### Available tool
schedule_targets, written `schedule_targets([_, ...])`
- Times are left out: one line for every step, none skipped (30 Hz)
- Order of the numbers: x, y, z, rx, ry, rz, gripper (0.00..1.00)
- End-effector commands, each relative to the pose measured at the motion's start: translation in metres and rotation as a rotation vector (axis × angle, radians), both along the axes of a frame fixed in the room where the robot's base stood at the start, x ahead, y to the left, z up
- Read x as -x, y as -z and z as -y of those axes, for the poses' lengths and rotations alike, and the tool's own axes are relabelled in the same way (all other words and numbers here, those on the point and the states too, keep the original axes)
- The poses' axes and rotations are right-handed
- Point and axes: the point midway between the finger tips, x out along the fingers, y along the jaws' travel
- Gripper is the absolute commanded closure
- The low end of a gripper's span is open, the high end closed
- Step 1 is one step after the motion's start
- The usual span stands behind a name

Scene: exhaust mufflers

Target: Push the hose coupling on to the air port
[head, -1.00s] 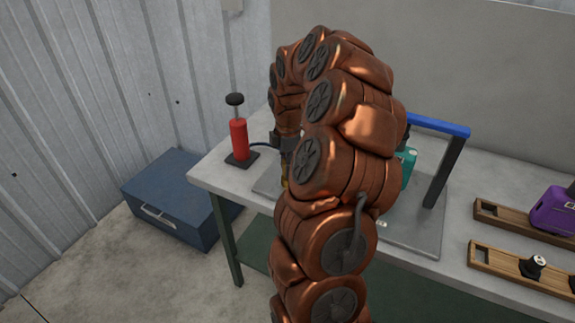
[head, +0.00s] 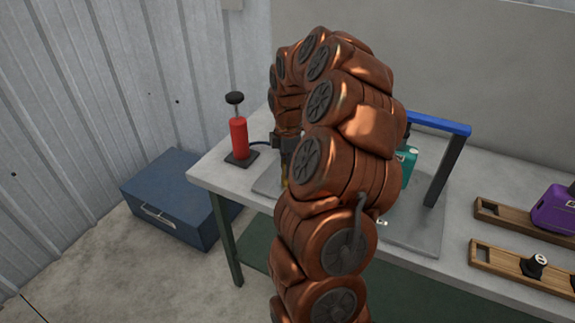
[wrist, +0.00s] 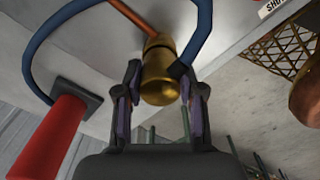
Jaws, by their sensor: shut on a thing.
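The brass hose coupling (wrist: 160,72) is between the two fingers of my gripper (wrist: 158,92) in the wrist view, and the fingers are shut on it. A blue hose (wrist: 40,50) loops around it on both sides. In the head view my gripper (head: 286,150) is mostly hidden behind my copper-coloured arm, low over the left part of the table. A teal thing (head: 406,165) shows partly behind the arm. I cannot make out the air port in either view, nor whether the coupling touches it.
A red hand pump (head: 239,137) stands at the table's left end. A blue-topped frame (head: 440,126) rises right of the arm from a grey plate (head: 425,240). Wooden holders (head: 490,262) and a purple thing (head: 555,210) are at right. A blue toolbox (head: 170,190) is on the floor.

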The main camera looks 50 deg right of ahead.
Motion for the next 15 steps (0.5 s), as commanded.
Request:
schedule_targets([0.0, 0.0012, 0.0001, 0.0, 0.0, 0.0, 0.92])
schedule_targets([0.0, 0.0018, 0.0001, 0.0, 0.0, 0.0, 0.92])
schedule_targets([0.0001, 0.0024, 0.0, 0.0, 0.0, 0.0, 0.92])
schedule_targets([0.0, 0.0028, 0.0001, 0.0, 0.0, 0.0, 0.92])
schedule_targets([0.0001, 0.0033, 0.0001, 0.0, 0.0, 0.0, 0.92])
schedule_targets([0.0001, 0.004, 0.0, 0.0, 0.0, 0.0, 0.92])
schedule_targets([0.0001, 0.0045, 0.0, 0.0, 0.0, 0.0, 0.92])
schedule_targets([0.0001, 0.0049, 0.0001, 0.0, 0.0, 0.0, 0.92])
schedule_targets([0.0001, 0.0056, 0.0, 0.0, 0.0, 0.0, 0.92])
schedule_targets([0.0001, 0.005, 0.0001, 0.0, 0.0, 0.0, 0.59])
schedule_targets([0.0001, 0.0048, 0.0001, 0.0, 0.0, 0.0, 0.55])
schedule_targets([0.0001, 0.0048, 0.0001, 0.0, 0.0, 0.0, 0.51])
schedule_targets([0.0001, 0.0048, 0.0001, 0.0, 0.0, 0.0, 0.48])
schedule_targets([0.0001, 0.0048, 0.0001, 0.0, 0.0, 0.0, 0.45])
schedule_targets([0.0, 0.0048, 0.0001, 0.0, 0.0, 0.0, 0.41])
